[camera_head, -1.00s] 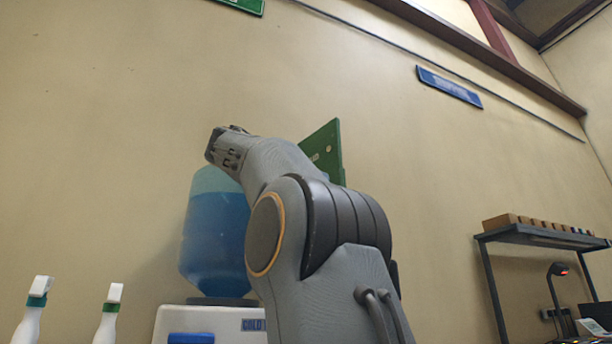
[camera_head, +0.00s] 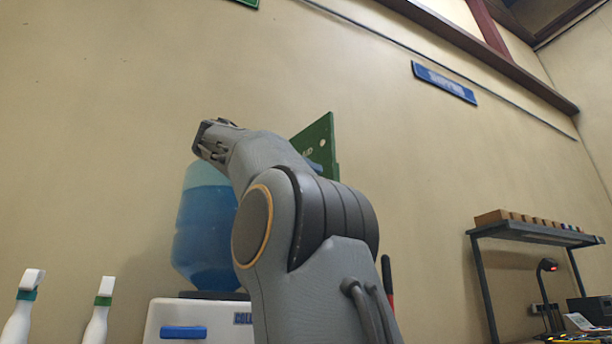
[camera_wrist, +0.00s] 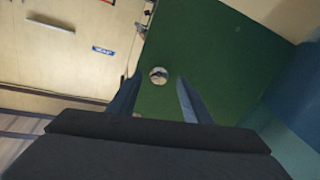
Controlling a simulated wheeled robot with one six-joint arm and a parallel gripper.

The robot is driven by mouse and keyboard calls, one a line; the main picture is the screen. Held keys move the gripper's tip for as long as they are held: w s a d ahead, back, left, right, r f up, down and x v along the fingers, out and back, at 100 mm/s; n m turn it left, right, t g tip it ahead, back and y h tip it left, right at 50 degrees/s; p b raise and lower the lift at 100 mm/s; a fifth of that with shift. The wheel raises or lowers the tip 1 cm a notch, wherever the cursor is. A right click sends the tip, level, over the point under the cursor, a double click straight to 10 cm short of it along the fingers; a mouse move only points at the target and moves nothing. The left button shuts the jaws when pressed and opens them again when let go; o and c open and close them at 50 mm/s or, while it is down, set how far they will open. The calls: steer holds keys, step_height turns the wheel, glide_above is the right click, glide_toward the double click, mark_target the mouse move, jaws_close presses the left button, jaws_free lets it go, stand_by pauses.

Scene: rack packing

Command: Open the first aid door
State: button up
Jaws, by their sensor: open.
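The green first aid door (camera_head: 325,130) stands high in front of the wall in the head view, partly hidden by my arm. White marks show on it. In the wrist view the green panel (camera_wrist: 215,50) fills the middle, with a small round pale knob (camera_wrist: 158,76) on it. My gripper (camera_wrist: 160,82) is open, with one finger on each side of the knob in the picture. I cannot tell whether either finger touches it. In the head view my gripper is mostly hidden behind my arm. I cannot tell whether the door is ajar.
A water cooler with a blue bottle (camera_head: 206,235) stands left of my arm. Two white spray bottles (camera_head: 98,318) are at the lower left. A shelf with small boxes (camera_head: 530,236) stands at the right. A blue sign (camera_head: 444,82) hangs on the wall.

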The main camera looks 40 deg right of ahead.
steer(key=a, duration=0.7)
steer(key=shift+p, duration=0.4)
steer(key=shift+w, duration=0.1)
